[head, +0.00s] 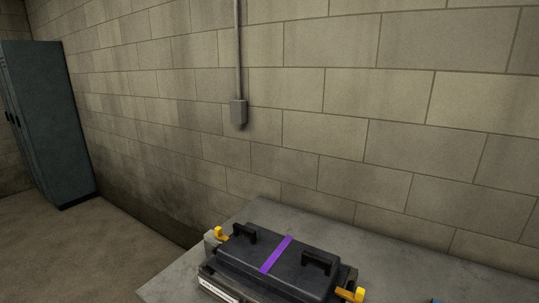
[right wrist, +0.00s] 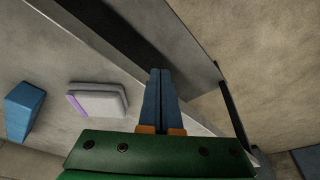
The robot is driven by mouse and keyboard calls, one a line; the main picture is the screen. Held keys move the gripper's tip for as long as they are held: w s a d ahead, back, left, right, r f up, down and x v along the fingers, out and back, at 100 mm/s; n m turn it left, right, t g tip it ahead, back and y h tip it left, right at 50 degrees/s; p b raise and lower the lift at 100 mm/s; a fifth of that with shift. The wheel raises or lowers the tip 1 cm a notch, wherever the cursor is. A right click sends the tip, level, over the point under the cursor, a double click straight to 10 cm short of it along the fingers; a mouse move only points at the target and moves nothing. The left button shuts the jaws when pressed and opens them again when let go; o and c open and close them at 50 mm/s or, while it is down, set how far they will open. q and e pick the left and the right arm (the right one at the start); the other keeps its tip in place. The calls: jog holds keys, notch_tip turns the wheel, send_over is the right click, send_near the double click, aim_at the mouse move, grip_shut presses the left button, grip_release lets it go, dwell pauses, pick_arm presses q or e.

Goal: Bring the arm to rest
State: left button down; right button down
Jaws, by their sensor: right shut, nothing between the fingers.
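My right gripper (right wrist: 160,72) shows only in the right wrist view. Its two blue fingers lie side by side, shut with nothing between them, in front of the green gripper body. The fingertips are near the edge of a grey surface (right wrist: 55,58); I cannot tell their height over it. Neither arm nor gripper shows in the head view. My left gripper is in no view.
In the head view a black case (head: 262,268) with a purple strip and yellow latches sits on a grey table (head: 178,283) before a block wall. A locker (head: 52,120) stands far left. The wrist view shows a pale block (right wrist: 100,102) and a blue block (right wrist: 24,108).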

jog(key=s+d+f+g+b, duration=0.1)
jog(key=s+f+b, duration=0.3)
jog(key=f, duration=1.1)
jog(key=s+d+f+g+b, duration=0.1)
jog(key=s+f+b, duration=0.2)
jog(key=s+f, duration=0.7)
notch_tip(320, 180, down, 5)
jog(key=shift+s+d+r+b, duration=0.1)
jog(key=shift+s+d+b, duration=0.05)
jog(key=shift+s+b, duration=0.15)
